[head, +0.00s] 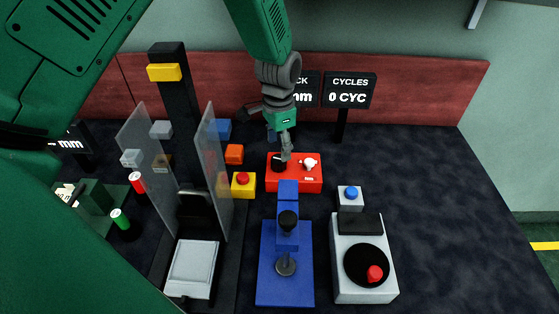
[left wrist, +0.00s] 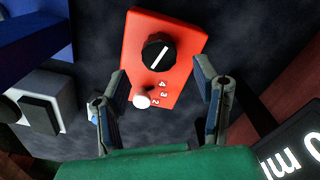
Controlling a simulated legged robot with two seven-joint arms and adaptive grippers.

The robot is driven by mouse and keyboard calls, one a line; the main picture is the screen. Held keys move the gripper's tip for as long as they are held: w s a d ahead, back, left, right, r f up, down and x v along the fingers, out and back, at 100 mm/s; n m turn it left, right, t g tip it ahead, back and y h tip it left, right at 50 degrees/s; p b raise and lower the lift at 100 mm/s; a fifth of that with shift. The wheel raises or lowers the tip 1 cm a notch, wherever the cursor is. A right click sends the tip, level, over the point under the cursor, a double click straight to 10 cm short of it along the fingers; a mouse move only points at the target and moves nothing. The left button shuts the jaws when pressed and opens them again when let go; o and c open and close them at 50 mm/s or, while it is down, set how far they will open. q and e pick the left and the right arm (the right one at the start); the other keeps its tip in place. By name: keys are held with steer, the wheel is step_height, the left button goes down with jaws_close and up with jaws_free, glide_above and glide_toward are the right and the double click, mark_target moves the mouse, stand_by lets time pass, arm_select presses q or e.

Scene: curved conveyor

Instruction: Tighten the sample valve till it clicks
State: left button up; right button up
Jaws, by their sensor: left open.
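A red box (head: 301,184) stands mid-table in the head view. It bears a black knob (head: 279,162) and a white-tipped lever (head: 309,163). In the left wrist view the red box (left wrist: 176,40) shows the black knob (left wrist: 158,53) with a white pointer line, and the white lever tip (left wrist: 142,101) beside printed numbers. I cannot tell for sure which part is the sample valve. My left gripper (head: 285,150) is over the box at its knob side. In the left wrist view the open gripper (left wrist: 160,72) has a finger on either side of the box, with nothing held.
A blue stand with a black handle (head: 288,219) is in front of the red box. A white unit with a red-knobbed crank (head: 375,274) is at right, clear panels (head: 217,165) at left, displays (head: 348,90) behind. The right of the table is clear.

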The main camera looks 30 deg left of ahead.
mark_target(279, 159)
arm_select(q)
step_height(279, 159, down, 6)
steer(key=shift+r, duration=0.25)
steer(key=c, duration=1.2)
